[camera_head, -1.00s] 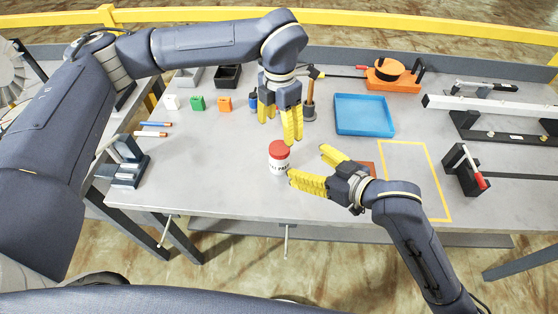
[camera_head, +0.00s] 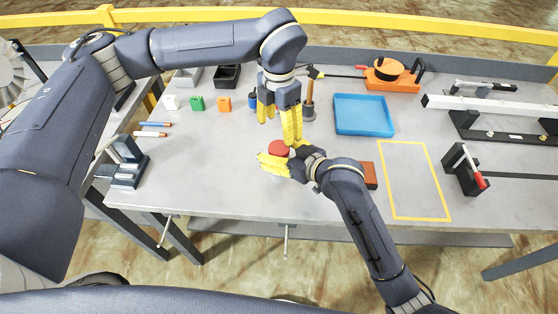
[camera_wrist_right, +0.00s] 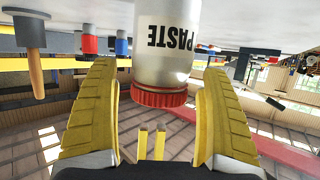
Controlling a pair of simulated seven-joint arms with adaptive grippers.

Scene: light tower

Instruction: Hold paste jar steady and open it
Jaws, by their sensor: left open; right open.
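The paste jar stands on the grey table, mostly hidden by my right gripper in the head view; its red lid (camera_head: 280,148) shows. In the right wrist view the white jar body (camera_wrist_right: 168,45) with "PASTE" lettering appears upside down, its red lid (camera_wrist_right: 158,96) between the fingers. My right gripper (camera_head: 272,162) is open, with a finger on each side of the jar and a visible gap to each. My left gripper (camera_head: 282,125) is open, pointing down just above and behind the lid. Whether its fingers touch the lid cannot be told.
A blue tray (camera_head: 364,114) lies behind right, and a brown block (camera_head: 370,175) sits right of my right gripper. A hammer (camera_head: 309,100) stands behind my left gripper. Small coloured blocks (camera_head: 197,103) are at back left.

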